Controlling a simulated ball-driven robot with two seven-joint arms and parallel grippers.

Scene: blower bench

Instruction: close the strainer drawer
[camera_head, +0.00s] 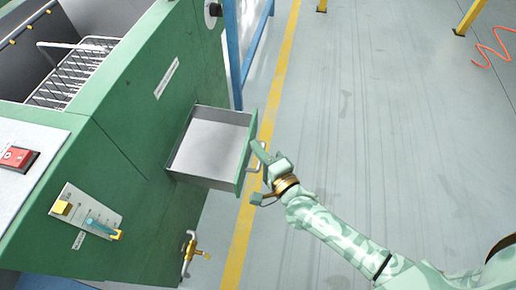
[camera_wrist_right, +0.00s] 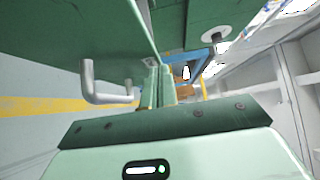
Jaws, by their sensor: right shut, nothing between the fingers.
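The strainer drawer (camera_head: 210,149) stands pulled out from the side of the green machine; its grey inside looks empty. Its green front panel (camera_head: 244,165) faces right and carries a grey bar handle (camera_head: 259,164), which also shows in the right wrist view (camera_wrist_right: 100,97). My right gripper (camera_head: 258,150) is at the outer face of the front panel, beside the handle, with its fingers together and nothing held. In the right wrist view the shut fingers (camera_wrist_right: 159,88) are to the right of the handle. I cannot tell whether they touch the panel. My left gripper is not in view.
The green machine (camera_head: 130,120) fills the left, with a wire rack (camera_head: 70,75) in its top, a red switch (camera_head: 18,157) and a gauge plate (camera_head: 85,212). A brass valve (camera_head: 189,252) sticks out below the drawer.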

